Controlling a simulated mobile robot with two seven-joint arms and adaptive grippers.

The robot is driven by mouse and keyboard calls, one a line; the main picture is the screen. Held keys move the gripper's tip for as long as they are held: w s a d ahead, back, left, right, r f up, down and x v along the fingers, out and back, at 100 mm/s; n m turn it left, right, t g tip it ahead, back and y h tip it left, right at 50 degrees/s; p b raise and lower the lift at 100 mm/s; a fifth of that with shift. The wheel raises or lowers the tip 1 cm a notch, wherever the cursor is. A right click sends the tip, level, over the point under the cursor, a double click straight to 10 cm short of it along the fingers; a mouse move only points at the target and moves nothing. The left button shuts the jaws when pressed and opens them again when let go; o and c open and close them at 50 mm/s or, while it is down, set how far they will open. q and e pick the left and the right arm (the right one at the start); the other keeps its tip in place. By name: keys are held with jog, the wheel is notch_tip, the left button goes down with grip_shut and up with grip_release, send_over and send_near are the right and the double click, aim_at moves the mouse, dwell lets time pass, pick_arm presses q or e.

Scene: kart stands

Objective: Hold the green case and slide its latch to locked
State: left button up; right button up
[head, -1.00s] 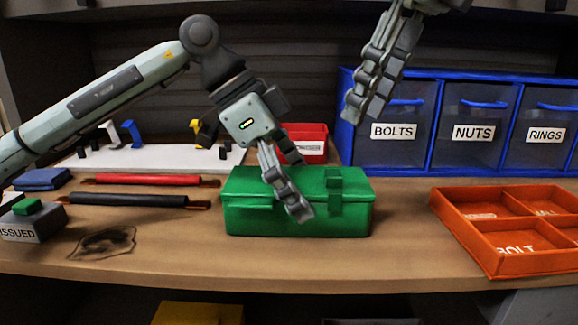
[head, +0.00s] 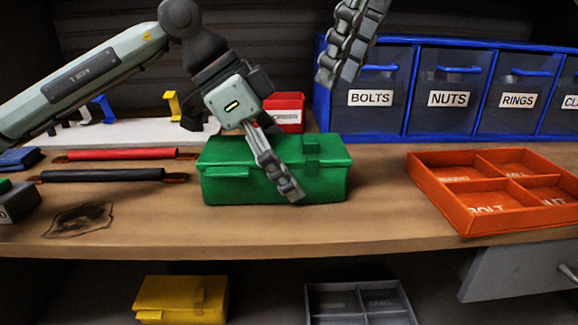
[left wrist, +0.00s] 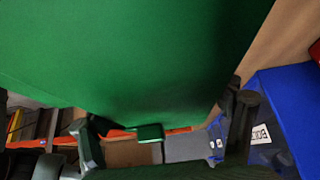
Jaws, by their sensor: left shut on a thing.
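The green case (head: 230,189) sits closed on the wooden bench in the head view. Its small green latch (head: 312,147) shows at the front edge of the lid, right of centre; I cannot tell its exact slide position. My left gripper (head: 278,172) reaches down over the lid and is shut on the case, its visible finger across the front face, left of the latch. In the left wrist view the case's green surface (left wrist: 130,50) fills the upper part, with dark fingers at both sides. My right gripper (head: 346,45) hangs above, partly cut off by the top edge, touching nothing.
An orange divided tray (head: 437,191) lies to the right. Blue labelled bins (head: 405,120) and a red bin (head: 289,112) stand behind. Red (head: 120,154) and black (head: 105,175) bars lie left. A yellow case (head: 165,297) and grey tray (head: 318,292) are below the bench.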

jog(key=shift+w+d+f, duration=0.1)
jog(key=shift+d, duration=0.1)
jog(key=c, duration=0.4)
jog(key=d+n+y, duration=0.1)
jog(key=w+d+f+n+g+y, duration=0.1)
jog(key=d, duration=0.1)
jog(key=d+n+y, duration=0.1)
jog(key=shift+w+d+f+g, duration=0.15)
jog(key=shift+d+f+g, duration=0.2)
jog(key=shift+g, duration=0.05)
grip_shut()
jog(key=d+n+y, duration=0.3)
jog(key=d+n, duration=0.1)
jog(key=d, duration=0.3)
jog(key=shift+w+d+f+n+g, duration=0.15)
jog(key=shift+w+f+n+g, duration=0.15)
jog(key=shift+w+f+n, duration=0.15)
